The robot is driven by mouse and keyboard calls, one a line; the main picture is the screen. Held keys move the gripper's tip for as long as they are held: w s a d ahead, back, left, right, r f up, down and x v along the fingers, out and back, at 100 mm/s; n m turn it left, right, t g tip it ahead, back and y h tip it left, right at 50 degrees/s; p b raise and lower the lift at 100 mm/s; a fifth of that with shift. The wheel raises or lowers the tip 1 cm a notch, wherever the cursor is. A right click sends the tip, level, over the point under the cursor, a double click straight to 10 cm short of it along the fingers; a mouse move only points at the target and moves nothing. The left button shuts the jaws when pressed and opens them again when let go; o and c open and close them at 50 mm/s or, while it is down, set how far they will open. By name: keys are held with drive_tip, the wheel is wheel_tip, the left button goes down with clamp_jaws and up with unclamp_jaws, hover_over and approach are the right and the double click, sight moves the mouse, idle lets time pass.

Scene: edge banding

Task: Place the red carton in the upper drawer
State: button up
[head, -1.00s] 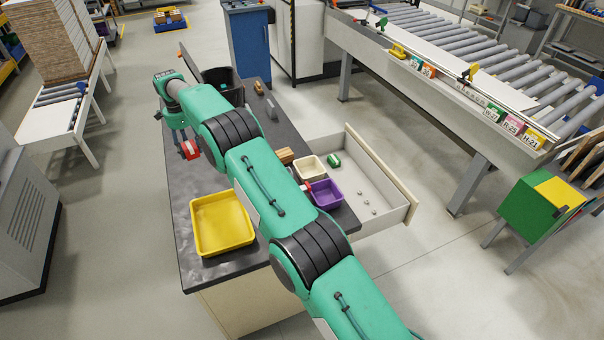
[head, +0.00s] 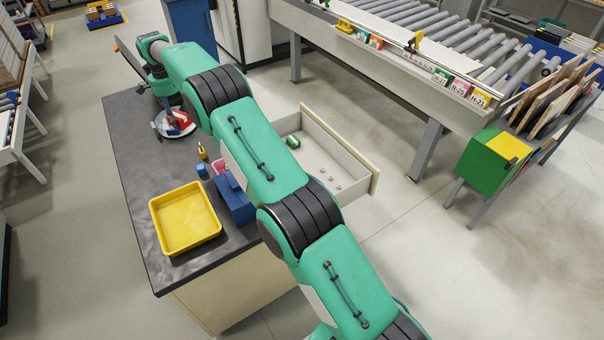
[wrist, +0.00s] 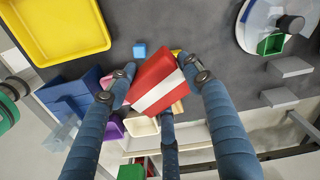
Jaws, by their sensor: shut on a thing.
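The red carton (wrist: 152,75), with a white band, is between the fingers of my gripper (wrist: 158,70) in the wrist view. My gripper is shut on it. In the head view the carton (head: 180,122) shows at the end of my arm, over the far part of the dark counter and in front of a round pale object. The open drawer (head: 355,160) sticks out from the counter's right side, to the right of my arm. Inside it lie a green carton (head: 293,142) and several small pieces.
A yellow tray (head: 157,235) stands on the counter (head: 125,150). A blue bin (head: 233,203) stands to its right. Purple (wrist: 112,129) and cream (wrist: 142,127) bins show in the wrist view. A roller conveyor (head: 400,35) stands beyond the drawer, with clear floor between.

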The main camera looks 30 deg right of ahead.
drive_tip(key=s+d+n+b, duration=0.2)
drive_tip(key=s+d+n, duration=0.15)
drive_tip(key=d, duration=1.05)
drive_tip(key=s+d+n+b, duration=0.1)
drive_tip(key=s+d+n, duration=0.25)
drive_tip(key=d, duration=0.95)
drive_tip(key=s+d+n+b, duration=0.25)
drive_tip(key=s+d, duration=0.45)
drive_tip(key=d, duration=0.4)
drive_tip(key=s+d+n+b, duration=0.1)
drive_tip(key=s+d+n, duration=0.2)
drive_tip(key=s+d, duration=0.65)
drive_tip(key=f, duration=1.3)
drive_tip(key=w+f, duration=0.1)
drive_tip(key=f, duration=1.3)
drive_tip(key=w+d+f, duration=0.1)
drive_tip(key=f, duration=1.2)
drive_tip(key=shift+w+f, duration=0.1)
drive_tip(key=shift+f, duration=0.05)
drive_tip(key=shift+d, duration=0.1)
drive_tip(key=b, duration=0.4)
hover_over(307, 162)
drive_tip(key=shift+f, duration=0.85)
drive_tip(key=shift+w+d+r, duration=0.1)
drive_tip(key=shift+w+d, duration=0.25)
drive_tip(key=shift+w, duration=0.15)
